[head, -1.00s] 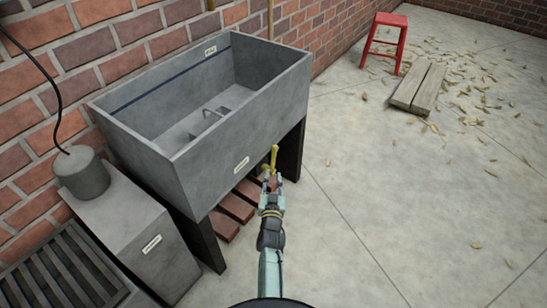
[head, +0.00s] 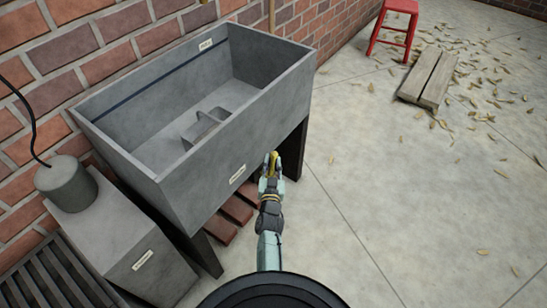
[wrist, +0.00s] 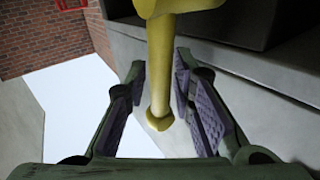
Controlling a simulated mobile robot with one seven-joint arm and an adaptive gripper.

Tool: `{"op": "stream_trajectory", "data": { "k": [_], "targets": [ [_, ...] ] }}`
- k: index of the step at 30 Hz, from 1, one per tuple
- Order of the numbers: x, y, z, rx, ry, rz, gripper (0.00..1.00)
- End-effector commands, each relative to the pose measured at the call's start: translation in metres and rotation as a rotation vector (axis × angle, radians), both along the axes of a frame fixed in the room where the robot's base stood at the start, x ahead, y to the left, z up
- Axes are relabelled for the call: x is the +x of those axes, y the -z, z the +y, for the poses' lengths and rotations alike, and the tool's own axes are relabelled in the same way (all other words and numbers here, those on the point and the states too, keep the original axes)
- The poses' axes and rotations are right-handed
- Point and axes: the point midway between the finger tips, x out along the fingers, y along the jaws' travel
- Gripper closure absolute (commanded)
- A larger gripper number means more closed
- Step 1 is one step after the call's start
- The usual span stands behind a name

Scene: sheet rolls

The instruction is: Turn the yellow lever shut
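The yellow lever (wrist: 160,70) hangs into the wrist view from the top, with a rounded knob at its lower end. In the head view only a small yellow part (head: 273,155) shows, by the front wall of the grey sink (head: 205,172). My gripper (wrist: 160,98) is open, with its purple-padded fingers on either side of the lever. A gap shows on the left of the lever; the right pad is nearer, and I cannot tell whether it touches. In the head view my gripper (head: 272,170) hides most of the lever.
Reddish slats (head: 225,222) lie under the sink between dark legs. A grey box (head: 125,245) with a cylinder on top (head: 67,184) stands at the left. A red stool (head: 395,28) and a wooden board (head: 428,78) are far right. The floor to the right is mostly clear.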

Motion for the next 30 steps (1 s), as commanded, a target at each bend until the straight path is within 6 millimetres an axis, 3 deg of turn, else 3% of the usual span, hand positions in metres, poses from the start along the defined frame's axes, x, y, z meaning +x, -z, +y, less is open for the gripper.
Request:
{"op": "stream_trajectory", "data": {
  "k": [7,17,30],
  "targets": [
    [-0.0001,0.0002,0.0001,0.0,0.0,0.0,0.78],
    [0.0001,-0.0002,0.0001,0.0,0.0,0.0,1.0],
    [0.0004,-0.0008,0.0,0.001,0.0,-0.002,1.0]
  ]
}}
